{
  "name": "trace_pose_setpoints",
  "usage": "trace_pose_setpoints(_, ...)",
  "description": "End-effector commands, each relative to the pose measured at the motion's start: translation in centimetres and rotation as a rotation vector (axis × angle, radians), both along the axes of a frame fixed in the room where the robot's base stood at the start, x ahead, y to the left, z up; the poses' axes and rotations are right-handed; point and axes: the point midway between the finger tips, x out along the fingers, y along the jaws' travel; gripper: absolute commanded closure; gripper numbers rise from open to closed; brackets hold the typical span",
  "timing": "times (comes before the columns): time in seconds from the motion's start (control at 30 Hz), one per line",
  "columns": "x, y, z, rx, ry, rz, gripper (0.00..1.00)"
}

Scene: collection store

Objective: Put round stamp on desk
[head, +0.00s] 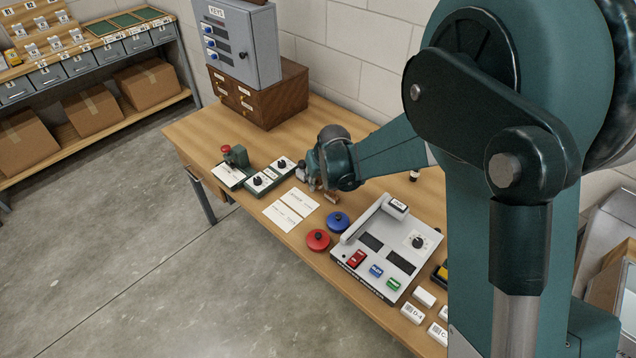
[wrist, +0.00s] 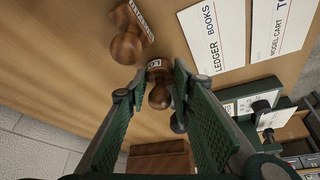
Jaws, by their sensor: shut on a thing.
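My gripper (wrist: 153,84) is shut on the round stamp (wrist: 159,97), which has a turned brown wooden handle and a small pale marked top. In the wrist view it sits between the green finger pads. A second wooden stamp (wrist: 127,46) with a long lettered base lies on the desk (wrist: 60,60) beside it. In the head view my gripper (head: 314,183) is low over the desk (head: 280,228), near the cards. A small brown stamp (head: 331,197) shows beside it; which stamp it is I cannot tell. Whether the held stamp touches the desk is not clear.
Two paper cards (head: 290,209) lie in front of my gripper. A red round tin (head: 318,240), a blue one (head: 338,222) and a grey console (head: 385,250) stand to the right. Dark knob boxes (head: 268,177) stand left. A drawer cabinet (head: 285,95) stands behind.

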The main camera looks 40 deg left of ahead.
Motion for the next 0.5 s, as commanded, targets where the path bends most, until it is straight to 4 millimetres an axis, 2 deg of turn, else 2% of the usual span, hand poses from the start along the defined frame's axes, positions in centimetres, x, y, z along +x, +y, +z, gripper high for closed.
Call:
trace_pose_setpoints(0.1,-0.01,-0.01,-0.89,0.0,0.0,0.0,0.88)
trace_pose_setpoints(0.5,-0.01,-0.01,-1.15,0.0,0.0,0.0,0.88)
